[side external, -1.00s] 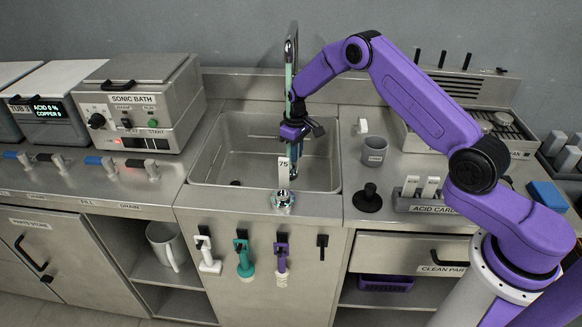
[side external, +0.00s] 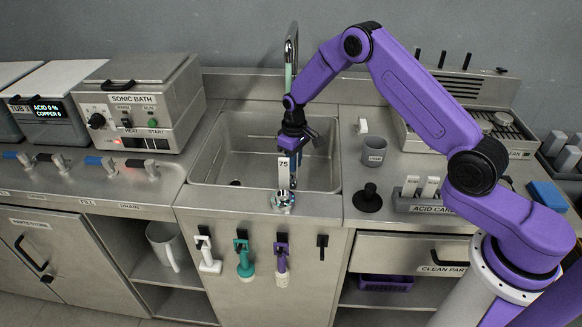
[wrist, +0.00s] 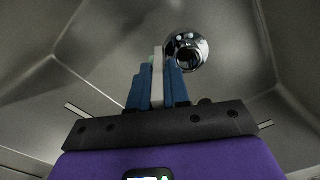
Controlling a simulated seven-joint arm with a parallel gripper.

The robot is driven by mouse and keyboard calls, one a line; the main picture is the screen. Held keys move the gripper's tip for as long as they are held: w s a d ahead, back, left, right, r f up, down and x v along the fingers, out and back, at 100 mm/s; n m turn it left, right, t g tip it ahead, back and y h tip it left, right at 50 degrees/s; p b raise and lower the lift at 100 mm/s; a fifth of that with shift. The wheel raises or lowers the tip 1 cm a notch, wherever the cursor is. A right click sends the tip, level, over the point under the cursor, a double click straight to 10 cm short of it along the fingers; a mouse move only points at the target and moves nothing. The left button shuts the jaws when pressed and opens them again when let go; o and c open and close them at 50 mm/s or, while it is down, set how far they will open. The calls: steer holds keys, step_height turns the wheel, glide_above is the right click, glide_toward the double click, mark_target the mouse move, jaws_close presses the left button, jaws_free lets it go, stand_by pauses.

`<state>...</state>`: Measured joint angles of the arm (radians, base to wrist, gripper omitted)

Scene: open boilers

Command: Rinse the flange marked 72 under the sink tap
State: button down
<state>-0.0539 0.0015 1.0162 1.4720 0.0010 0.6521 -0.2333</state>
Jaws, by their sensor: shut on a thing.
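My gripper (side external: 292,182) is low at the front of the sink (side external: 215,160), its fingers pointing down. In the side view its fingers are partly hidden behind a white upright tag reading 75 (side external: 283,172). A shiny round metal flange (side external: 283,200) shows just below that tag at the sink's front rim. In the wrist view the blue fingers are shut on a thin pale strip (wrist: 158,72), with a shiny ring with a dark centre (wrist: 187,52) beside its tip. I cannot tell whether this strip is the 75 tag. No number 72 is readable. The tap (side external: 291,50) stands behind.
A grey mug (side external: 374,151) and a black round-based stand (side external: 368,198) are right of the sink. The sonic bath (side external: 140,105) is to its left. Brushes (side external: 245,257) hang on the cabinet front below. The sink's left half is clear.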

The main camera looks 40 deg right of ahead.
mark_target(293, 178)
steer(key=shift+s+a, duration=1)
steer(key=shift+a, duration=0.05)
step_height(293, 178, up, 12)
stand_by(0.9)
stand_by(1.4)
